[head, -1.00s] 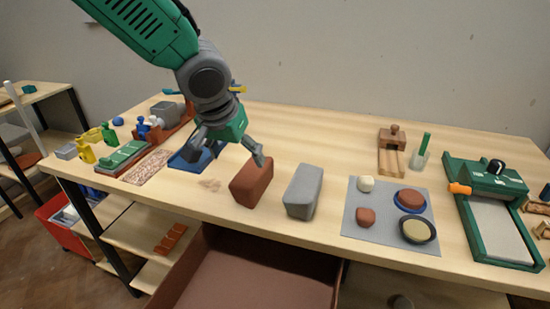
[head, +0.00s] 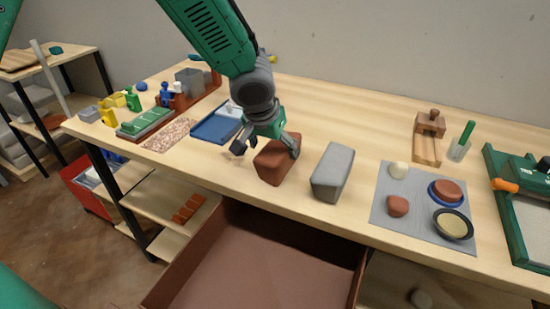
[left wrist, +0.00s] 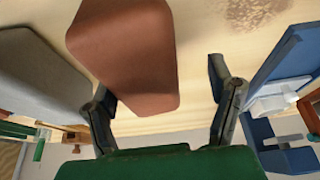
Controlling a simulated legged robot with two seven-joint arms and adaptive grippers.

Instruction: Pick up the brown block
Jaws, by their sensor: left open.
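The brown block (head: 275,166) lies on the wooden table near its front edge, left of a grey block (head: 332,172). My left gripper (head: 265,146) is above it, open and empty, with its fingers pointing down. In the head view one finger overlaps the block's right top side and the other hangs left of the block. In the left wrist view the brown block (left wrist: 125,52) lies between the fingers, nearer the left-hand one, with a gap to the other. I cannot tell whether a finger touches it. My right gripper is not in view.
Left of the gripper is a blue tray (head: 216,128). To the right, a grey mat (head: 423,228) holds a pale lump, a reddish lump and dishes. An open brown drawer (head: 262,258) juts out below the front edge. Table behind the blocks is clear.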

